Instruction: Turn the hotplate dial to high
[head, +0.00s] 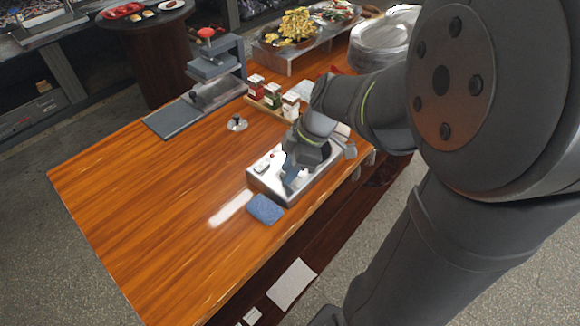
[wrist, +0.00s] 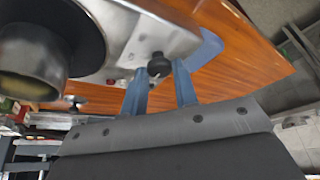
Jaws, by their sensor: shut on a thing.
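The hotplate is a steel box (head: 262,187) near the front edge of the wooden table in the head view; its steel body (wrist: 170,36) also fills the upper middle of the wrist view. Its black round dial (wrist: 159,66) sits between the two blue fingers of my gripper (wrist: 160,80), which is shut on it. In the head view my gripper (head: 291,170) comes down over the hotplate and hides the dial. The dial's pointer and setting marks cannot be read. A dark round part with a metal cylinder (wrist: 32,75) shows at the left of the wrist view.
A grey press-like device (head: 215,68) and a small metal knobbed object (head: 237,123) stand farther left. The table's left half is mostly clear.

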